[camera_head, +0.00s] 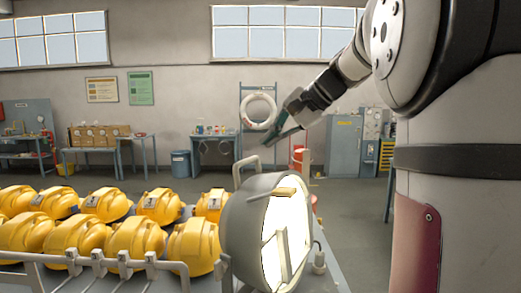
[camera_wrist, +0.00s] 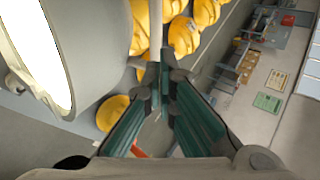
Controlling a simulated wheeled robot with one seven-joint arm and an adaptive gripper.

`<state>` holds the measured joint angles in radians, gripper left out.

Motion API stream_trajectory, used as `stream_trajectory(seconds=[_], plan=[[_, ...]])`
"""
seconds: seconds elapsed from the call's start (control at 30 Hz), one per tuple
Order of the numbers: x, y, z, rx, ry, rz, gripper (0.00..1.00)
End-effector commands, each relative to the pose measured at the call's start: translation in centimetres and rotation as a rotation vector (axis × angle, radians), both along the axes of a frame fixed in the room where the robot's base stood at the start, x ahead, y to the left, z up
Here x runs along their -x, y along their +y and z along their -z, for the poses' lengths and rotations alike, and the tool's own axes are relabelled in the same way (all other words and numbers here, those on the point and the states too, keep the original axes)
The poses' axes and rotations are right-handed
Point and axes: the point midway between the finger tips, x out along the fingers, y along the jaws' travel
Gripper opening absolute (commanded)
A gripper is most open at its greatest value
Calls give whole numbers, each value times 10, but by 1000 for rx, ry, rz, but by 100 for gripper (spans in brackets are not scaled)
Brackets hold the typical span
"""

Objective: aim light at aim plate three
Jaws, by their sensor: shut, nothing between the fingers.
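The light (camera_head: 235,225) is a large round lamp with a grey housing and a bright white face, standing at the front centre of the head view. Its face is turned to the right and partly toward me. A pale bar handle (camera_head: 238,170) rises from its housing. In the wrist view the lamp (camera_wrist: 92,25) fills the upper left. My gripper (camera_head: 270,142) is above the lamp's top, apart from the housing, its green-padded fingers pointing down-left. In the wrist view the fingers (camera_wrist: 165,78) meet at their tips, empty.
Several yellow helmets (camera_head: 138,236) stand in rows left of the lamp, behind a grey rail (camera_head: 100,262). Workbenches, a blue bin (camera_head: 181,164) and a grey cabinet (camera_head: 344,148) line the far wall. Open floor lies between.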

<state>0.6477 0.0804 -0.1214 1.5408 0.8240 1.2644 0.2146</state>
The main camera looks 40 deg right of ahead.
Motion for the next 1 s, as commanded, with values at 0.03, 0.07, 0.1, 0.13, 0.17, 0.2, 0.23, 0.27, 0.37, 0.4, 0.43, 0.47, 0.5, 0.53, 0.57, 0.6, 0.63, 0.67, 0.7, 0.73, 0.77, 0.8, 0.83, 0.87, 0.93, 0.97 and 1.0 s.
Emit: stream_trajectory(seconds=[0.03,0.07,0.1,0.13,0.17,0.2,0.23,0.27,0.37,0.4,0.43,0.47,0.5,0.53,0.57,0.6,0.63,0.67,0.7,0.73,0.77,0.8,0.83,0.87,0.93,0.97,1.0], plan=[[-6,3,6,-2,2,-2,0],[-9,5,10,-3,4,-2,0],[-13,7,14,-3,2,-1,0],[-16,8,17,-3,2,-1,0],[-19,9,19,-2,2,0,0],[-22,11,23,-2,2,0,0],[-24,12,25,-2,2,0,0],[-26,13,27,-2,2,1,0],[-31,15,32,-2,2,0,0],[-32,15,33,-2,1,1,0],[-33,15,34,-1,1,1,0],[-33,16,34,-1,1,1,0],[-34,16,34,-1,0,2,0],[-34,16,34,-1,0,2,0],[-34,16,35,-1,0,2,0],[-34,16,35,-1,0,2,0],[-34,16,34,-1,0,2,0],[-34,16,34,-1,0,2,0],[-34,15,34,-1,0,2,0],[-34,15,34,-1,0,2,0],[-34,16,34,-1,0,2,0],[-35,16,35,-1,1,1,0],[-37,17,36,-1,1,1,0],[-39,18,37,-1,2,0,0],[-46,21,41,-1,1,-1,0],[-49,23,42,-1,1,-1,0],[-51,23,43,-1,2,0,0]])
